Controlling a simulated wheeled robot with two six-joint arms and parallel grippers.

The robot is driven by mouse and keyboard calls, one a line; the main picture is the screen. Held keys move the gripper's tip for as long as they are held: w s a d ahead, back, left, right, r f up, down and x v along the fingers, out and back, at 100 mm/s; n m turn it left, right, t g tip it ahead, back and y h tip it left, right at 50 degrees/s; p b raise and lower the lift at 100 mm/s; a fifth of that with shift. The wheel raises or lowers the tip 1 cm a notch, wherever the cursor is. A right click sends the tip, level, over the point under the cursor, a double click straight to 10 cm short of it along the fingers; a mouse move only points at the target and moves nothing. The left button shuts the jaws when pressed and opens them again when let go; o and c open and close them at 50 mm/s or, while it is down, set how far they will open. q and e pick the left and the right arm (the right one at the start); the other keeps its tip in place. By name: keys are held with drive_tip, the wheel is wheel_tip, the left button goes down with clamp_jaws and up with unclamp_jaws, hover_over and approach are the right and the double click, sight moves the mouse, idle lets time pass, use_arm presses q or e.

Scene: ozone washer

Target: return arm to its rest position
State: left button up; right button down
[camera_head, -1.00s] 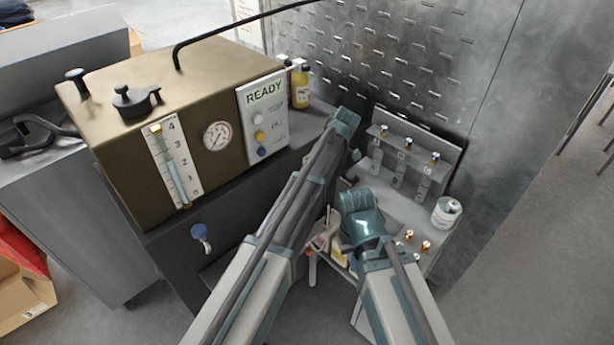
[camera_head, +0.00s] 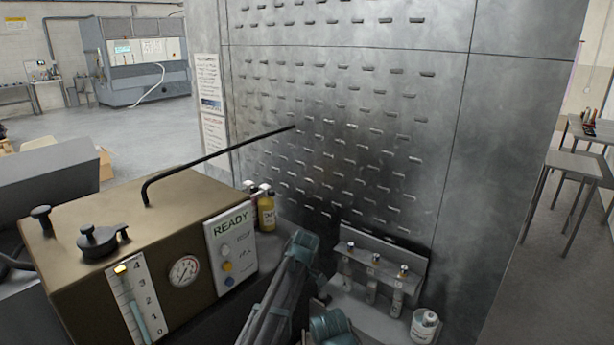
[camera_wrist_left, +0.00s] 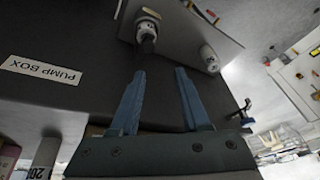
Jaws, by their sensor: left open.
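In the head view my left arm (camera_head: 283,290) reaches up from the bottom edge, just right of the brown READY box. A rounded joint of my right arm (camera_head: 330,326) shows at the bottom edge. Neither gripper shows in the head view. In the left wrist view my left gripper (camera_wrist_left: 161,78) is open with nothing between its two blue fingers. The fingers point toward a dark panel labelled PUMP BOX (camera_wrist_left: 42,70). A dark-tipped fitting (camera_wrist_left: 147,28) lies just beyond the fingertips, and a pale cylindrical fitting (camera_wrist_left: 209,57) is to their right.
The brown READY box (camera_head: 130,225) with gauge stands at left, yellow bottle (camera_head: 266,212) beside it. A small rack (camera_head: 377,265) with vials and a white jar (camera_head: 424,325) are right of my arms. A metal panel wall (camera_head: 340,130) stands behind. A blue-handled lever (camera_wrist_left: 242,110) is right of my left gripper.

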use_arm(q)
drive_tip(key=s+a+f+m+t+h, duration=0.15)
drive_tip(key=s+a+m, duration=0.25)
drive_tip(key=s+m, duration=0.55)
drive_tip(key=s+a+m+h, duration=0.2)
drive_tip(key=s+a+m, duration=0.2)
drive_tip(key=s+m, duration=0.55)
drive_tip(key=s+d+m+g+b, duration=0.1)
drive_tip(key=s+d, duration=0.5)
drive_tip(key=d, duration=0.4)
drive_tip(key=shift+s+d+f+m+y, duration=0.2)
drive_tip(key=shift+d+f+m+y, duration=0.1)
drive_tip(key=shift+d+m+y, duration=0.15)
use_arm(e)
drive_tip(key=shift+f, duration=0.5)
use_arm(q)
drive_tip(key=shift+a, duration=0.15)
use_arm(e)
drive_tip(key=shift+a, duration=0.15)
